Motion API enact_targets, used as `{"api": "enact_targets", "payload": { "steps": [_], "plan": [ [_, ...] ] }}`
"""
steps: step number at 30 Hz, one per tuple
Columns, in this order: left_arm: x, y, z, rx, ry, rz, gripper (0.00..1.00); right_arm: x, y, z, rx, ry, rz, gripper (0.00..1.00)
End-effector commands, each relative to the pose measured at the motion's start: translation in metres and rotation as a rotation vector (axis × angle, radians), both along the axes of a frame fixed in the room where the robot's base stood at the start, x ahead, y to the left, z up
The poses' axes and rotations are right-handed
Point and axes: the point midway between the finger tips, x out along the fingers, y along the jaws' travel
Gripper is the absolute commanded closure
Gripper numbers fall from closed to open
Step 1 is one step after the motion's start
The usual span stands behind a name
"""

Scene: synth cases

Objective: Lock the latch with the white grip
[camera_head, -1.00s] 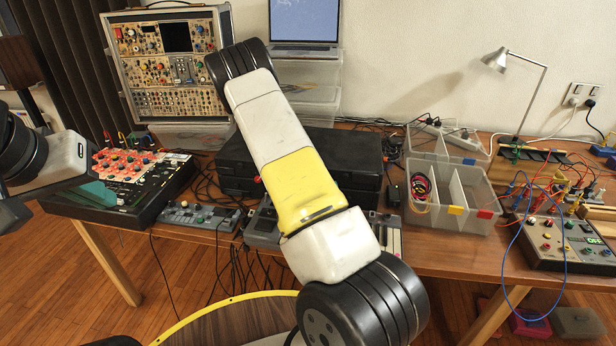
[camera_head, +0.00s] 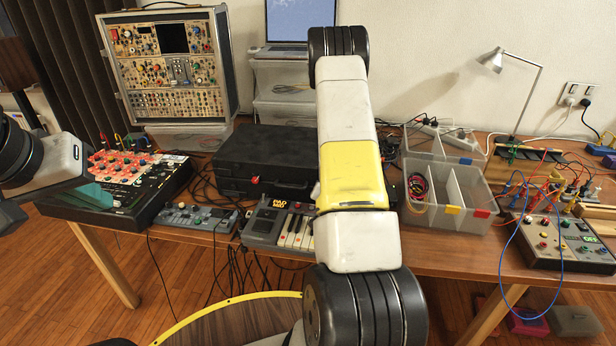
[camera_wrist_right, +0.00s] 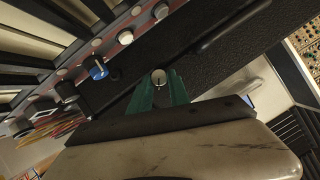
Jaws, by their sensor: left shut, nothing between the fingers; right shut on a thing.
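The black case (camera_head: 265,150) lies shut on the table; its right part is behind my right arm in the head view. Its dark textured side (camera_wrist_right: 210,50) fills the middle of the right wrist view. The white grip (camera_wrist_right: 158,77) sits between the green fingertips of my right gripper (camera_wrist_right: 160,88), which is shut on it. The latch under it is mostly hidden, so its position cannot be told. A blue grip (camera_wrist_right: 97,70) is to its left, and a red grip (camera_head: 255,180) shows on the case front. My left gripper (camera_head: 92,196) is shut and empty over the mixer.
A small keyboard (camera_head: 285,228) lies close before the case. The mixer (camera_head: 140,195) and a small synth (camera_head: 195,216) are left of it. A clear divided box (camera_head: 455,205) and a wired instrument (camera_head: 560,240) are to the right. Cables hang off the front edge.

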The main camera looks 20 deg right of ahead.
Motion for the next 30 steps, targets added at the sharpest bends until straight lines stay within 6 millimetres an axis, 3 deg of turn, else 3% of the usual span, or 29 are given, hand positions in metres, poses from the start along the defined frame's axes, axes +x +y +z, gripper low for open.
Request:
{"api": "enact_targets", "payload": {
  "steps": [12, 27, 28, 30],
  "plan": [
    [0.0, 0.0, 0.0, 0.0, 0.0, 0.0, 1.0, -0.0017, -0.001, -0.0022, 0.139, -0.081, 0.0, 1.0],
    [0.0, 0.0, 0.0, 0.0, 0.0, 0.0, 1.0, -0.0014, -0.0002, -0.0023, 0.152, -0.088, 0.002, 1.0],
    [0.0, 0.0, 0.0, 0.0, 0.0, 0.0, 1.0, -0.0015, -0.0003, -0.0023, 0.152, -0.088, 0.002, 0.74],
    [0.0, 0.0, 0.0, 0.0, 0.0, 0.0, 1.0, -0.0014, -0.0005, -0.0021, 0.152, -0.089, 0.002, 0.6]
  ]
}}
